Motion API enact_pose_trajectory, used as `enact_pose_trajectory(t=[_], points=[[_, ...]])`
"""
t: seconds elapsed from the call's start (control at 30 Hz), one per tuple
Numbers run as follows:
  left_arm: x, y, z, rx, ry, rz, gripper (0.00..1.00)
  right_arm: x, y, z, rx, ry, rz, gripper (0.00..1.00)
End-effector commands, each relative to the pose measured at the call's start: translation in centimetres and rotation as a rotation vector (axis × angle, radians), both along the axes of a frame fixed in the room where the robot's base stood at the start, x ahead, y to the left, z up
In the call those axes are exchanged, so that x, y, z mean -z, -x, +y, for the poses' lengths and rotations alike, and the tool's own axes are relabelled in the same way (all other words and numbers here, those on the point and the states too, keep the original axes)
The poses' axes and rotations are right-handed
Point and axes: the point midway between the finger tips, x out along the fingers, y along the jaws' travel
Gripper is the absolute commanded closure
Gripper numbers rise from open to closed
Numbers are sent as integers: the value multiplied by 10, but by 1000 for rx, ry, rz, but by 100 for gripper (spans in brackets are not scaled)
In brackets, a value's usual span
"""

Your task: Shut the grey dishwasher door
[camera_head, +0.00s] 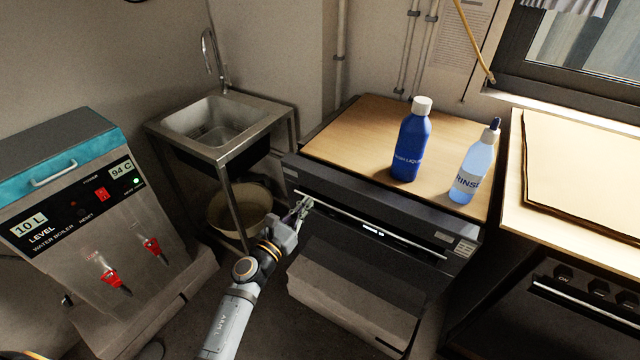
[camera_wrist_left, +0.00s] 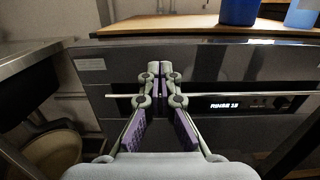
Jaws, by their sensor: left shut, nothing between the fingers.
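The grey dishwasher door (camera_head: 375,218) stands upright, or nearly so, under the wooden worktop. Its long bar handle (camera_head: 400,236) crosses the front, and I cannot tell whether the door is fully flush. In the left wrist view the door (camera_wrist_left: 220,70) fills the middle, with the handle (camera_wrist_left: 243,96) and a lit display reading like "RINSE". My left gripper (camera_head: 303,206) is at the left end of the handle. Its fingers (camera_wrist_left: 159,72) are shut and empty, in front of the door at handle height. Whether they touch it is unclear. My right gripper is out of view.
A dark blue bottle (camera_head: 411,145) and a pale blue rinse bottle (camera_head: 474,170) stand on the worktop (camera_head: 350,135). A steel sink (camera_head: 215,125) and a bin (camera_head: 240,210) are to the left, beyond a water boiler (camera_head: 85,210). An oven (camera_head: 570,290) stands right.

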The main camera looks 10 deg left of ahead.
Motion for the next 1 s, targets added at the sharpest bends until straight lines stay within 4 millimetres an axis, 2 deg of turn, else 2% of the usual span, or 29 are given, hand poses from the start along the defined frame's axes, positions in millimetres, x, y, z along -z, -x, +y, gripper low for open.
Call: enact_pose_trajectory(t=[0.03, 0.2, 0.4, 1.0], points=[[-4, -12, -4, 0, 3, -2, 100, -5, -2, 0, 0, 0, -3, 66], [-6, -44, -16, 2, 1, -2, 100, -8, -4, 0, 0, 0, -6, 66], [-6, -68, -25, 1, 1, 0, 100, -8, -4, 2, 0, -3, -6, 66], [-7, -79, -29, 1, 1, 0, 100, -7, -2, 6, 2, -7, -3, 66]])
